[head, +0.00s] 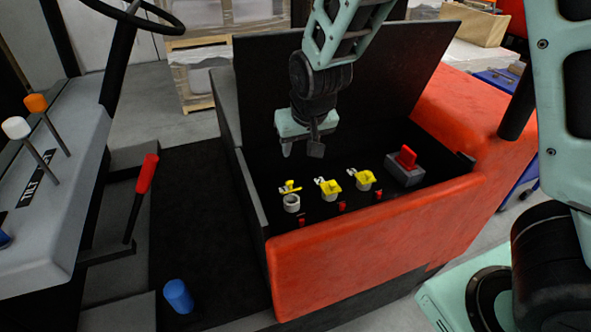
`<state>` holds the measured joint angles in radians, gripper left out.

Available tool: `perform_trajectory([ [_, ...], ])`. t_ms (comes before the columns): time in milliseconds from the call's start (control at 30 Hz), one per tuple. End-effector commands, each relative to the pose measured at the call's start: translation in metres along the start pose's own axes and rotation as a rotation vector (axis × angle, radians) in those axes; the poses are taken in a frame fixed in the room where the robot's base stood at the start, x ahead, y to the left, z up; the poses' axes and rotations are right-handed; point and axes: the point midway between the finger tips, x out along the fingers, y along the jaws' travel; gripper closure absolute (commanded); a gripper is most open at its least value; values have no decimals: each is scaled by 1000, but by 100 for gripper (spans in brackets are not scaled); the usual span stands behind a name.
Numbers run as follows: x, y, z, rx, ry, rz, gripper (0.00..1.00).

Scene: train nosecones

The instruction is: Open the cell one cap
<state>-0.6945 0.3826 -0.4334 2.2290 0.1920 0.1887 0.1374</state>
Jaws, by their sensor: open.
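The cell one cap (291,187) is the leftmost of the yellow caps in the black battery bay. It appears raised edge-on behind a pale round neck (291,203), whose top shows uncovered. The cell two cap (330,190) and cell three cap (364,180) stand in a row to its right, with yellow covering their tops. My gripper (301,148) is open and empty, hanging with its fingers pointing down. In the picture it is above the cell one cap and clear of it. The exact height gap is hard to judge.
A raised black lid (385,85) stands behind the bay. A grey block with a red handle (406,162) sits at the bay's right. Small red parts (342,207) line the front of the caps. The orange body wall (375,235) borders the bay's front.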

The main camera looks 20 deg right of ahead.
Motion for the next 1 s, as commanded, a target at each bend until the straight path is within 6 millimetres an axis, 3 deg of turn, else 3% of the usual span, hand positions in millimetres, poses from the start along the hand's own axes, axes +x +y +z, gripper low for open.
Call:
perform_trajectory([
  [700,135,1,1,0,-5,0,58],
  [1000,165,0,1,-1,-3,-1,58],
])
